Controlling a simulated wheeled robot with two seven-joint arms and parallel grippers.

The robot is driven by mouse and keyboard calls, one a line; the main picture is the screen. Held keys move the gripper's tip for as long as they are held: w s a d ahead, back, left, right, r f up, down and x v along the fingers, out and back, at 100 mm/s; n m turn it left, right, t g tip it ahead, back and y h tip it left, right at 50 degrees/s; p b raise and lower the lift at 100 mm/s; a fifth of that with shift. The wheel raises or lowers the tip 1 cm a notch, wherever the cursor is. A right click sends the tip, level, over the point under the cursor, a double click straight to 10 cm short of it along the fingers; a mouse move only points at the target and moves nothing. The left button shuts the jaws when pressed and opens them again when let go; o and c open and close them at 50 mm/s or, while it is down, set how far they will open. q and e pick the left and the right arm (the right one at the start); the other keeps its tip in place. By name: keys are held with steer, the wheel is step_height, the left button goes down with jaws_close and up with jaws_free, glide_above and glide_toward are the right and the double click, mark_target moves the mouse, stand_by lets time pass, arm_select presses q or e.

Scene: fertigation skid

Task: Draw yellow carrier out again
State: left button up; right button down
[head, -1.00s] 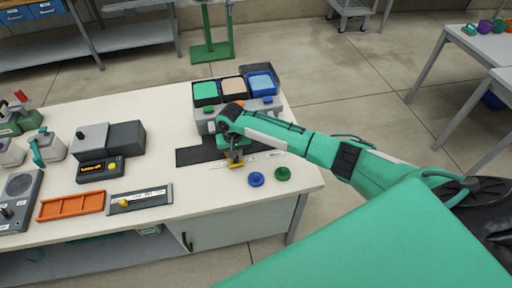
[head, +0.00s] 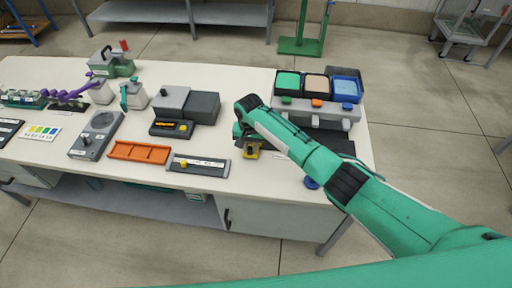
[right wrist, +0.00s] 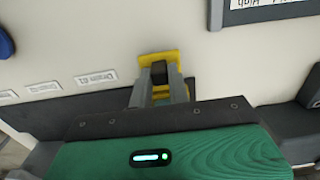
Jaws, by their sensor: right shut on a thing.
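The yellow carrier (head: 252,154) shows under my right gripper (head: 248,145) in the head view, left of the dark mat (head: 338,144). In the right wrist view the yellow carrier (right wrist: 172,57) has a dark middle and sits between the fingers of my right gripper (right wrist: 160,84), which is shut on it. It is over the white tabletop; I cannot tell whether it touches the table. The gripper hides part of it. My left gripper is not in view.
The grey unit (head: 312,114) with green, tan and blue bins stands behind the mat. A blue knob (head: 311,183) lies beside my right arm. A grey panel with a yellow knob (head: 198,165), an orange tray (head: 140,152) and a grey box device (head: 188,104) stand to the left.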

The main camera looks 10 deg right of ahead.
steer(key=shift+a+r, duration=0.15)
steer(key=shift+a, duration=0.05)
steer(key=c, duration=1.5)
jaws_free()
steer(key=shift+w, duration=0.1)
steer(key=shift+o, duration=0.9)
steer(key=shift+a, duration=0.15)
steer(key=shift+r, duration=0.15)
step_height(320, 180, up, 13)
steer(key=b, duration=0.2)
steer(key=shift+r, duration=0.15)
